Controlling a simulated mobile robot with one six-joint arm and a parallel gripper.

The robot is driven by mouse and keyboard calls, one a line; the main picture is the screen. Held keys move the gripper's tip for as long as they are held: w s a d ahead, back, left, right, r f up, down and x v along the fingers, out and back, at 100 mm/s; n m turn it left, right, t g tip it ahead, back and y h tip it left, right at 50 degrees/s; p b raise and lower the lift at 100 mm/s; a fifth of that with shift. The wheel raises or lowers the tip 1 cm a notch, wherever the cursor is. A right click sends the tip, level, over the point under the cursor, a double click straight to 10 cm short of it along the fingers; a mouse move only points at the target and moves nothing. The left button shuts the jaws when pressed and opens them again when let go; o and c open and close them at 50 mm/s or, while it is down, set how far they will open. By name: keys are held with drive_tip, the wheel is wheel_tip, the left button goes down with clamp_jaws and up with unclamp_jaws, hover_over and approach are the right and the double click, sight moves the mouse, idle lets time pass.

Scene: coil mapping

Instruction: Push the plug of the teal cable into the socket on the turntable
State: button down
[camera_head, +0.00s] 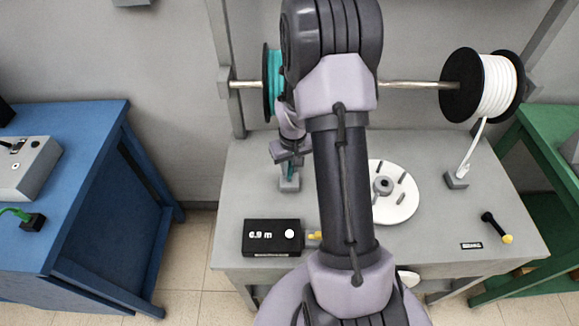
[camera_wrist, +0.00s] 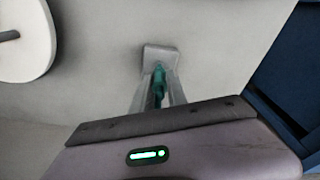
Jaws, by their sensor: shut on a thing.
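My gripper (camera_head: 289,172) points down at a small grey block (camera_head: 289,185) on the left of the grey table. It is shut on the teal plug, which shows between the fingers in the wrist view (camera_wrist: 158,84). The grey block also shows just beyond the fingertips (camera_wrist: 160,56); I cannot tell whether the plug still sits in it. The teal cable spool (camera_head: 275,80) hangs on the rod above, partly behind my arm. The white turntable (camera_head: 400,211) lies right of my arm, which hides its left part. It carries a grey round piece and dark slots; which is the socket is unclear.
A black box reading 6.9 m (camera_head: 272,238) stands at the table's front left. A white cable runs from its spool (camera_head: 497,86) to a grey block (camera_head: 456,180) at right. A black-and-yellow tool (camera_head: 497,228) lies at front right. Blue (camera_head: 100,130) and green benches (camera_head: 555,125) flank the table.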

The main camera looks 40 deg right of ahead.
sight(290, 165)
drive_tip(key=shift+r, duration=0.25)
drive_tip(key=shift+r+p, duration=1.35)
drive_tip(key=shift+r, duration=0.5)
drive_tip(key=shift+f, duration=0.1)
